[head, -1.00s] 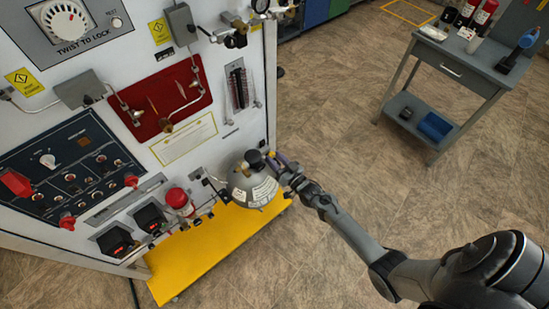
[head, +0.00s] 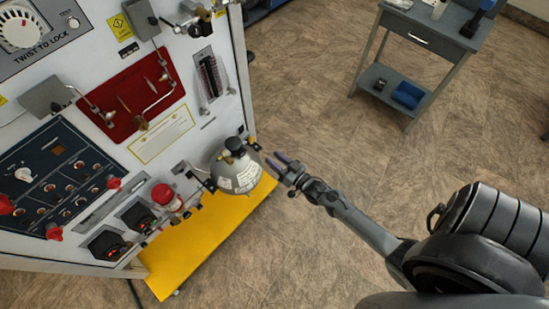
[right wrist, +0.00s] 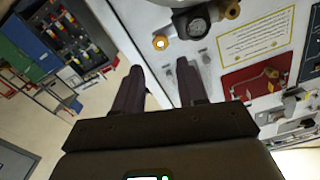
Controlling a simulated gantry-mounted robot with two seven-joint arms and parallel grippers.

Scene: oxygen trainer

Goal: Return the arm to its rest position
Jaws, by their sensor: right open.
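My right gripper (head: 279,166) is open and empty in the head view, just right of the grey bottle and apart from it. Its arm comes in from the lower right. In the right wrist view its two dark fingers (right wrist: 157,85) stand apart with nothing between them. The grey bottle (head: 236,174), with a black knob on top and a white label, stands at the panel's lower right, above the yellow base. My left gripper is not in view.
The white trainer panel (head: 165,150) with gauges and valves fills the left side. Its yellow base (head: 208,232) juts out at floor level. A grey side table (head: 420,35) stands at the upper right. The floor (head: 310,100) between is clear.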

